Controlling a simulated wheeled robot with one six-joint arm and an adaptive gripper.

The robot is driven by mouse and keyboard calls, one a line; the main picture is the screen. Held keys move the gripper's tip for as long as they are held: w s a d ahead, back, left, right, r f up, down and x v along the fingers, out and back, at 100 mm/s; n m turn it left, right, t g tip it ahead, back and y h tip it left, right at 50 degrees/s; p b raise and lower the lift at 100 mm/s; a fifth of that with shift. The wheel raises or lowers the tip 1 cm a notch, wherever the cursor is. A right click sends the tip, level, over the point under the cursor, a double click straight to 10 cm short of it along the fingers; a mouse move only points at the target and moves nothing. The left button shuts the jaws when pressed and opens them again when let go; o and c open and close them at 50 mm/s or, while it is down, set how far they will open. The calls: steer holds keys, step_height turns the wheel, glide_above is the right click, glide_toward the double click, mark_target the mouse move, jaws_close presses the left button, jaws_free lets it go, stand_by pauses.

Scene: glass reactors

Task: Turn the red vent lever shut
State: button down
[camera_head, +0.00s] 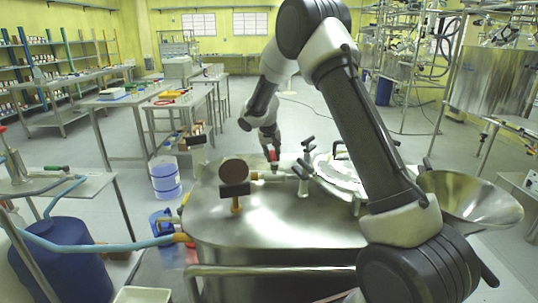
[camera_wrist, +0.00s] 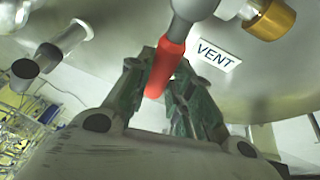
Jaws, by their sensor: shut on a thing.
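The red vent lever (camera_wrist: 165,66) slants down from a grey pivot in the wrist view, beside a white label reading VENT (camera_wrist: 218,56). My gripper (camera_wrist: 161,75) has its green-grey fingers on either side of the red handle, shut on it. The handle's far end lies between the fingers. In the head view the lever (camera_head: 273,156) is a small red spot on top of the steel vessel (camera_head: 285,225), with my gripper (camera_head: 270,142) right above it. The fingers' contact is too small to make out there.
A round gauge-like fitting (camera_head: 234,171) and black-handled valves (camera_head: 304,171) stand close by on the vessel top. A brass fitting (camera_wrist: 271,19) is near the label. A steel funnel (camera_head: 470,198) is at the right, and a blue hose (camera_head: 90,243) reaches the vessel from the left.

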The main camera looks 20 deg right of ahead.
steer(key=shift+s+d+m, duration=0.15)
steer(key=shift+d+m, duration=0.1)
steer(key=shift+m, duration=0.15)
steer(key=shift+f, duration=0.1)
steer(key=c, duration=1.3)
jaws_free()
steer(key=v, duration=1.2)
steer(key=shift+a, duration=0.15)
